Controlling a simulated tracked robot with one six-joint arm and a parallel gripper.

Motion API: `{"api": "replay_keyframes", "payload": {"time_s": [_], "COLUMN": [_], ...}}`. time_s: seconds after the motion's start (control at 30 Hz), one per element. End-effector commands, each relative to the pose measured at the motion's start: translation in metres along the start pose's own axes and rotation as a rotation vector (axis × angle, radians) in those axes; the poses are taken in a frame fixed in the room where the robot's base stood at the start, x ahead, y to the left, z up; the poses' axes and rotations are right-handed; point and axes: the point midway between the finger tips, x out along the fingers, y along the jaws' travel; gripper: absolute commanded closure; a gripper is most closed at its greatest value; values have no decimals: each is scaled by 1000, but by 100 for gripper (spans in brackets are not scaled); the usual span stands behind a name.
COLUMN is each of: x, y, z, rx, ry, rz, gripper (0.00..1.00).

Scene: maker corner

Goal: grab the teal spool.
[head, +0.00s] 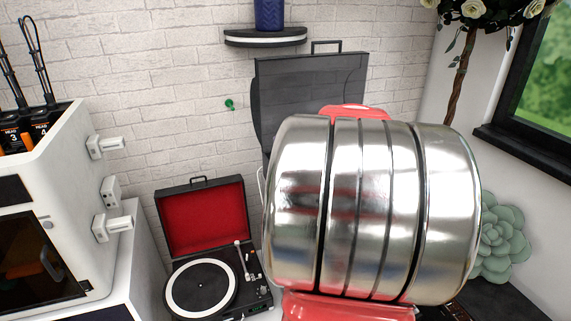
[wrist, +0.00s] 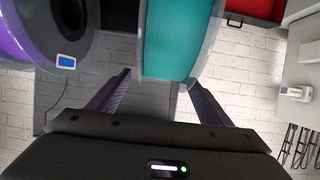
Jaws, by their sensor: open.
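The teal spool (wrist: 178,38) fills the top middle of the wrist view, its wound teal face toward me and its upper part cut off by the picture edge. My gripper (wrist: 159,79) is open, with its two dark purple fingers apart. The spool's lower end lies at the gap between the fingertips. I cannot tell whether a finger touches it. Nothing is held. In the head view my own arm covers the middle right, and neither the spool nor my gripper shows.
A purple spool (wrist: 45,30) with a small blue display (wrist: 71,61) is close on the left of the teal one. The head view shows a turntable (head: 203,285) with a red-lined lid, a white cabinet machine (head: 70,165), a wall shelf (head: 265,37) and a succulent (head: 497,235).

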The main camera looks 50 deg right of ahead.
Motion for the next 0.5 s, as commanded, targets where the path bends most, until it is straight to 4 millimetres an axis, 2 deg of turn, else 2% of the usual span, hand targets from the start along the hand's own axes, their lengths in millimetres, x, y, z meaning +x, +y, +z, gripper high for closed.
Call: {"api": "replay_keyframes", "payload": {"time_s": [0.3,0.5], "x": [1,17], "y": [0,-2], "z": [0,-2], "rx": [1,2], "ry": [0,0], "rz": [0,-2], "gripper": [27,27]}}
